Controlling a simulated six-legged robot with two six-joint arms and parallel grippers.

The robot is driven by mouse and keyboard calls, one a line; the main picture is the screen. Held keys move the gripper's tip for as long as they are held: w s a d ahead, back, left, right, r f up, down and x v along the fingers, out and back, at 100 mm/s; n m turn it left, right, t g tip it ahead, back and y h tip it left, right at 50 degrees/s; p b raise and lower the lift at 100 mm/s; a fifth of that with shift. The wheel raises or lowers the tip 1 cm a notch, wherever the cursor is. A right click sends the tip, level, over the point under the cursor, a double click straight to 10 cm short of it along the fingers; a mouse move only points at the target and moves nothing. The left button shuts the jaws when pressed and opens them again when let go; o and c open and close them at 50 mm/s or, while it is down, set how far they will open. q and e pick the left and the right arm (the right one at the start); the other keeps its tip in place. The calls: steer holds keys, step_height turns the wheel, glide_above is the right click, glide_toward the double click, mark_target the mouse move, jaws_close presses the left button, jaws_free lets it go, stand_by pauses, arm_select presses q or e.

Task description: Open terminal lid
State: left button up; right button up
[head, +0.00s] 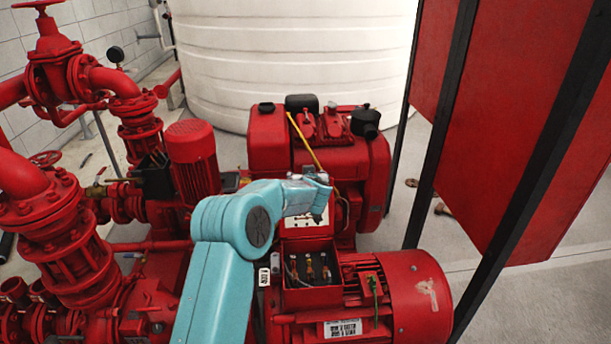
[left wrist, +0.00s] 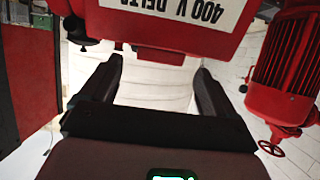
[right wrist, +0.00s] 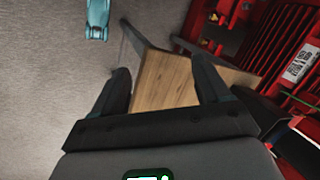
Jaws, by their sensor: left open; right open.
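The red terminal box (head: 287,301) sits on the motor (head: 410,300) in the head view, its inside exposed with several terminals and wires. The red lid with a white label (head: 290,229) stands raised behind the opening, partly hidden by my left gripper. In the left wrist view the lid (left wrist: 238,42) fills the top, and its label reads "400 V DELTA" upside down. My left gripper (head: 318,212) is open over the lid; its fingertips (left wrist: 158,68) show no grip on it. My right gripper (right wrist: 160,66) is open and empty, and it is outside the head view.
A red engine (head: 320,155) stands behind the box. Red pumps and pipes (head: 70,230) crowd the left. A red panel on black posts (head: 535,110) stands at the right.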

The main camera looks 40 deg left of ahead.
arm_select(q)
steer(key=shift+x, duration=1.4)
arm_select(e)
steer(key=shift+r, duration=0.2)
